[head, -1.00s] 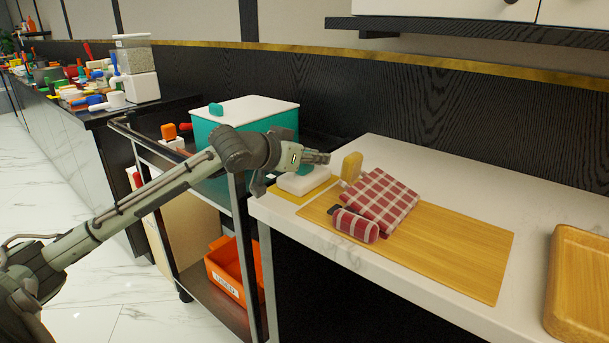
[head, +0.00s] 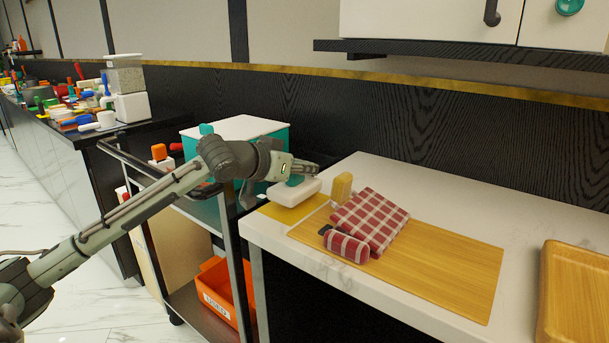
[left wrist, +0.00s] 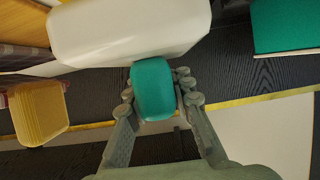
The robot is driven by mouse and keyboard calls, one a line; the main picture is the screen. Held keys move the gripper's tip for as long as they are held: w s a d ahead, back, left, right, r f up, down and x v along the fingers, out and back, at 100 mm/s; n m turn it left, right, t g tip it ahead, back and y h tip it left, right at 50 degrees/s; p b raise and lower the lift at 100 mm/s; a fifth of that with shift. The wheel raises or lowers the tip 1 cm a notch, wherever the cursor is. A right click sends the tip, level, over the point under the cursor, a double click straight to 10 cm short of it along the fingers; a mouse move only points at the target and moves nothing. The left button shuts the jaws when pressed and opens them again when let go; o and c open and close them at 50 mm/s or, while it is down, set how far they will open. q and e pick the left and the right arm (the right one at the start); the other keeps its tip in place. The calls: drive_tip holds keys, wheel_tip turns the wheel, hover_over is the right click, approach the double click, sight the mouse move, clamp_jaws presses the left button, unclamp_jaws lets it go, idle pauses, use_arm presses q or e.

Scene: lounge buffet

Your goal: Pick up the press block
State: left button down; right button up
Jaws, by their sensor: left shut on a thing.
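The press block (head: 293,191) is a white rounded block with a teal handle, at the left end of the counter, at or just above a yellow mat (head: 305,209). I cannot tell whether it touches the mat. My left gripper (head: 304,171) is at its top, shut on the teal handle. In the left wrist view the teal handle (left wrist: 153,90) sits between the fingers, with the white body (left wrist: 125,30) beyond it. My right gripper is not in view.
A yellow sponge-like block (head: 341,187) stands beside a red checked cloth (head: 370,219) and a rolled cloth (head: 346,246) on a wooden board (head: 450,265). A wooden tray (head: 575,290) lies at right. A teal box with white lid (head: 235,128) stands behind my arm.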

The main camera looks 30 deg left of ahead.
use_arm(q)
wheel_tip(320, 180, up, 2)
drive_tip(key=shift+a+r, duration=0.1)
drive_tip(key=shift+r, duration=0.05)
drive_tip(key=s+a+r+b, duration=0.1)
drive_tip(key=s+a+r, duration=0.5)
drive_tip(key=s+a, duration=0.1)
drive_tip(key=shift+s+a+r, duration=0.3)
drive_tip(key=shift+s+a, duration=0.1)
drive_tip(key=shift+s, duration=0.3)
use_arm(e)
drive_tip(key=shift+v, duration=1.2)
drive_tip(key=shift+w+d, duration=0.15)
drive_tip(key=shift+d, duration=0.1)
